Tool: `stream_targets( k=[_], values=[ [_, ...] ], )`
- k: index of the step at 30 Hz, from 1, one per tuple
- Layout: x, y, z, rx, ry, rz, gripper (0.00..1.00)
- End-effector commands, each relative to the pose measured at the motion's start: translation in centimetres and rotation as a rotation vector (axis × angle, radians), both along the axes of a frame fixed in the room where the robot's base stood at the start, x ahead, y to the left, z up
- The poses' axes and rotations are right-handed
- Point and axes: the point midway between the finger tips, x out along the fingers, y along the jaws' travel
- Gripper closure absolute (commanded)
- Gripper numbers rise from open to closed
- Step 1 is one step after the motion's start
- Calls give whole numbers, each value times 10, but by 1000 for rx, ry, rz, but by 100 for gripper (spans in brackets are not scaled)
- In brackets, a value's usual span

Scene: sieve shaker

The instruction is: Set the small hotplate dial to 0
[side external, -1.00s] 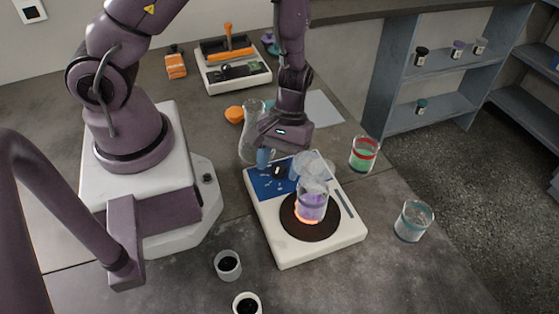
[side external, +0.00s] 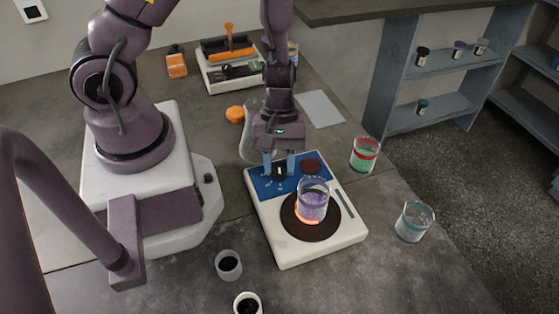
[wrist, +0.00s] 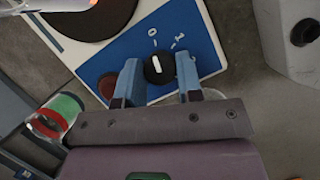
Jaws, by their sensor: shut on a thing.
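The white hotplate (side external: 335,243) with a blue panel (side external: 262,188) stands in the middle of the side view. Its small black dial (wrist: 158,68) sits on the blue panel and carries a white pointer line. In the wrist view a 0 and other marks are printed beyond the dial; the line points roughly toward the 0. My gripper (side external: 280,166) reaches down over the panel, its blue fingers on either side of the dial.
A beaker of purple liquid (side external: 312,205) stands on the glowing round plate, close to my gripper. A dark red round knob (side external: 311,166) is beside the fingers. A flask (side external: 247,145) is just behind, and a green beaker (side external: 364,155) and a clear beaker (side external: 413,222) stand right.

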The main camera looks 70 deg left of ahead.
Motion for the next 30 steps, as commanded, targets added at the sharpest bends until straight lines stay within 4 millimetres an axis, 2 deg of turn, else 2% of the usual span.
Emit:
stream_targets(
  k=[3,4,7,16,20,23,30],
  values=[
    [0,0,1,-1,1,5,90],
    [0,0,1,-1,1,5,64],
    [0,0,1,-1,1,4,41],
    [0,1,1,0,0,1,41],
    [3,4,11,0,-5,-1,41],
    [5,9,26,1,-6,-1,41],
    [12,28,75,0,-7,2,41]
  ],
)
